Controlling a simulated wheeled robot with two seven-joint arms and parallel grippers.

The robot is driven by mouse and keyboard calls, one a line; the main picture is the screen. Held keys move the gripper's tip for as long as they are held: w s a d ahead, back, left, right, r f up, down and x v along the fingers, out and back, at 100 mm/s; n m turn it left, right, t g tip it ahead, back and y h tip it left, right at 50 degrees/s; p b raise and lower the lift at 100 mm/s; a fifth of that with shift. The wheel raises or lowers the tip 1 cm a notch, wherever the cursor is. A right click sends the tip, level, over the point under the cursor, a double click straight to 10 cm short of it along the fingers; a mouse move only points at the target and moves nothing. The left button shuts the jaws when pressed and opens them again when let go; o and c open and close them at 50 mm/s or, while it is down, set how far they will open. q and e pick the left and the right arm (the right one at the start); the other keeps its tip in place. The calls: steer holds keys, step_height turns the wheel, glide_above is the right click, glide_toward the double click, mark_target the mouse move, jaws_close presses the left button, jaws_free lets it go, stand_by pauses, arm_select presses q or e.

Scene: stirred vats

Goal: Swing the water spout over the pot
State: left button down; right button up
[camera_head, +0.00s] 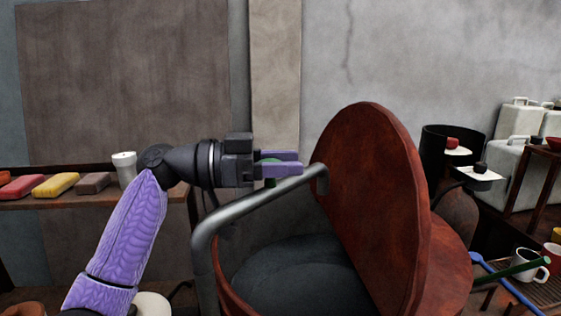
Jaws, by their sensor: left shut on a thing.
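The water spout (245,207) is a grey bent pipe. It rises at the pot's left, runs up to the right and ends in a short downturned tip (322,186) in front of the lid. The pot (226,286) is red-brown with a dark grey inside. In the picture the tip lies above the pot's opening; its exact depth is hard to tell. My left gripper (283,162) has purple fingers and is shut on a green knob (270,181) on the spout's upper run, which the fingers partly hide. My right gripper is out of view.
A large red-brown round lid (375,195) stands tilted up at the pot's right. A shelf (70,202) with coloured blocks and a white cup (124,168) is at left. At right are a black bin (440,160), white canisters (510,150) and a rack with a white mug (529,264).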

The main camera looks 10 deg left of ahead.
arm_select(q)
steer(key=shift+f, duration=0.1)
steer(key=shift+c, duration=0.9)
jaws_free()
steer(key=v, duration=1)
steer(key=shift+b, duration=0.4)
